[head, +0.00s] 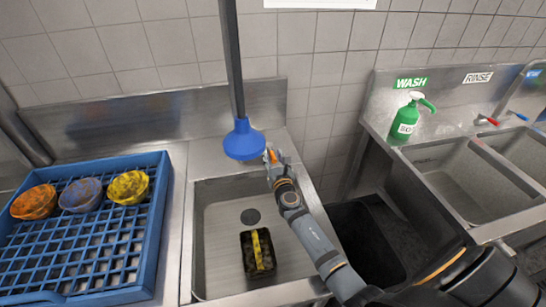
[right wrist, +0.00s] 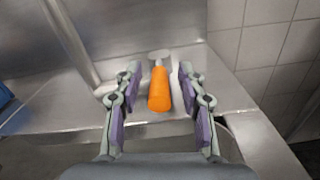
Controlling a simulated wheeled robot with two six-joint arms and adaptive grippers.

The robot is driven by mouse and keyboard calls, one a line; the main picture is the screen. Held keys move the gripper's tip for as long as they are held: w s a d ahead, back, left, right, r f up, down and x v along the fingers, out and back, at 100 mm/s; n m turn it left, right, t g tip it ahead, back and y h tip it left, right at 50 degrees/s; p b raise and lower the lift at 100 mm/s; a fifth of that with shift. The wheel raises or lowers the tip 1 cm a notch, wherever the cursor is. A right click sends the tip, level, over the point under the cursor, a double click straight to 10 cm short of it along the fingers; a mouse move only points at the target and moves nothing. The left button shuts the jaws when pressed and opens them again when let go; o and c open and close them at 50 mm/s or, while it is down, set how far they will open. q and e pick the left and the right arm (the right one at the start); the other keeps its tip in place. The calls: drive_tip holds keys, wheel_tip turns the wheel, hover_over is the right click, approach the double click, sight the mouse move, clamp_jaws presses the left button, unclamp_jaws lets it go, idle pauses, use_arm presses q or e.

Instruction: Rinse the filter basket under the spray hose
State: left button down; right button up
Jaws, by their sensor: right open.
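The filter basket (head: 250,265), dark with a yellow bar across its top, sits on the floor of the left sink, just below the drain. My right gripper (head: 272,160) is behind the sink, right of the blue head. In the right wrist view its two fingers (right wrist: 158,82) stand open on either side of an orange handle (right wrist: 159,92), with visible gaps on both sides. My left gripper is not in view.
A blue rack (head: 160,215) with orange, grey-blue and yellow bowls stands left of the sink (head: 225,225). A green soap bottle (head: 405,122) stands by the right-hand sinks (head: 450,185). A dark bin-like opening (head: 370,245) lies between the counters.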

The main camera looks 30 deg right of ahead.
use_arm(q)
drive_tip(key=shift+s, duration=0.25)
use_arm(e)
clamp_jaws()
